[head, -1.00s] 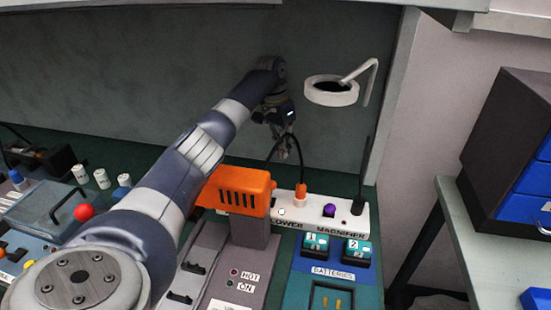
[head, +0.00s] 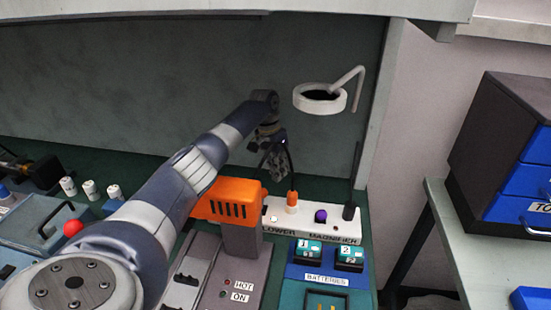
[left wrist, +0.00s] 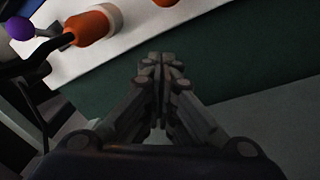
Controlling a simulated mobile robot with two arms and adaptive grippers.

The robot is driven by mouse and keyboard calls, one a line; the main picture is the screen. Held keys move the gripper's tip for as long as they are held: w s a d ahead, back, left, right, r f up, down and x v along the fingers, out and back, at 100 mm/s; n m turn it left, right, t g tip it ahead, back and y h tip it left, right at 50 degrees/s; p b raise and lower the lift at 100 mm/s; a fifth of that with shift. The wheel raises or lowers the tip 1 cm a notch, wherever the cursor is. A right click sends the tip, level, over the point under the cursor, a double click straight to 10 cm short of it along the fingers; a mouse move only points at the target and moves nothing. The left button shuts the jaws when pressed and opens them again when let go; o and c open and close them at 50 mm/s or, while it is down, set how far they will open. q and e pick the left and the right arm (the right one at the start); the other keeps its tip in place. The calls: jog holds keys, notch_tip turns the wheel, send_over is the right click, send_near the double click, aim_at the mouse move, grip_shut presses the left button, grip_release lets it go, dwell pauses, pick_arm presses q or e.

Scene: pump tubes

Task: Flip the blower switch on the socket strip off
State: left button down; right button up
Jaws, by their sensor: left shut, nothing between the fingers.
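The white socket strip (head: 335,230) lies at the back of the bench, right of the orange blower (head: 230,203). It bears a small pale round knob (head: 273,217) near the partly hidden BLOWER label, an orange plug (head: 292,203), a purple knob (head: 320,216) and a black plug (head: 349,211). My left gripper (head: 277,172) is shut and empty, above and behind the strip near the orange plug's cable. In the left wrist view its closed fingers (left wrist: 160,62) are over the green bench, apart from the strip (left wrist: 75,62). The switch's position is too small to tell. My right gripper is out of view.
A ring magnifier (head: 320,98) hangs above the strip's back. Cables rise from the plugs beside my fingers. Two battery blocks (head: 308,250) stand in front of the strip. The back wall (head: 120,100) is close behind my gripper.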

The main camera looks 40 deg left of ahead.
pick_arm(q)
notch_tip(320, 180, down, 2)
jog(key=shift+d+f+p, duration=0.1)
jog(key=shift+f+p, duration=0.15)
jog(key=shift+p, duration=0.1)
jog(key=shift+s+r, duration=0.1)
jog(key=shift+s, duration=0.3)
jog(key=s+p, duration=0.1)
jog(key=s, duration=0.1)
jog(key=shift+s+r+p, duration=0.3)
jog(key=shift+s+p, duration=0.05)
jog(key=shift+p, duration=0.05)
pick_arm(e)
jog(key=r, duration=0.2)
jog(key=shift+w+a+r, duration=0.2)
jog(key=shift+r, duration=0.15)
pick_arm(q)
jog(key=shift+s, duration=0.1)
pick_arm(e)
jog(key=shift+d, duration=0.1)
